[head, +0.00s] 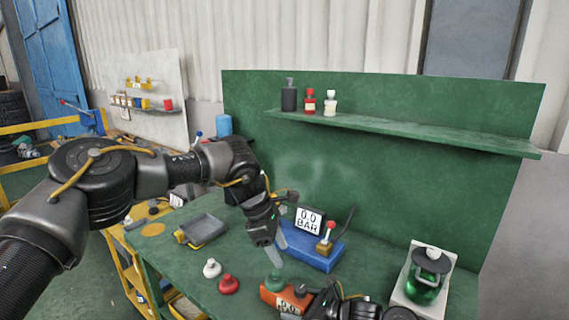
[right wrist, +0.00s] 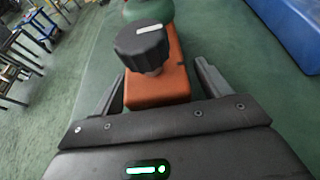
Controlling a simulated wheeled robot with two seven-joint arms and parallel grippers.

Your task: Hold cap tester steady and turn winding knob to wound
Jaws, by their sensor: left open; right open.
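The cap tester (head: 270,296) is an orange box on the green bench, with a small display reading 0.0 on its front and a green cap (head: 274,281) on top. In the right wrist view, its black winding knob (right wrist: 142,46) with a white pointer mark stands upright on the orange body (right wrist: 160,90). My right gripper (right wrist: 160,84) is open, its fingers apart on either side of the knob end of the body, not closed on it. My left gripper (head: 279,251) is open and empty, pointing down just above and behind the green cap.
A blue unit (head: 310,250) with a red-knobbed lever and a "0.0 BAR" display stands behind. A white cap (head: 212,268) and red cap (head: 228,284) lie left. A grey tray (head: 203,230) is farther left. A green lantern-like object (head: 425,285) on a white base stands right.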

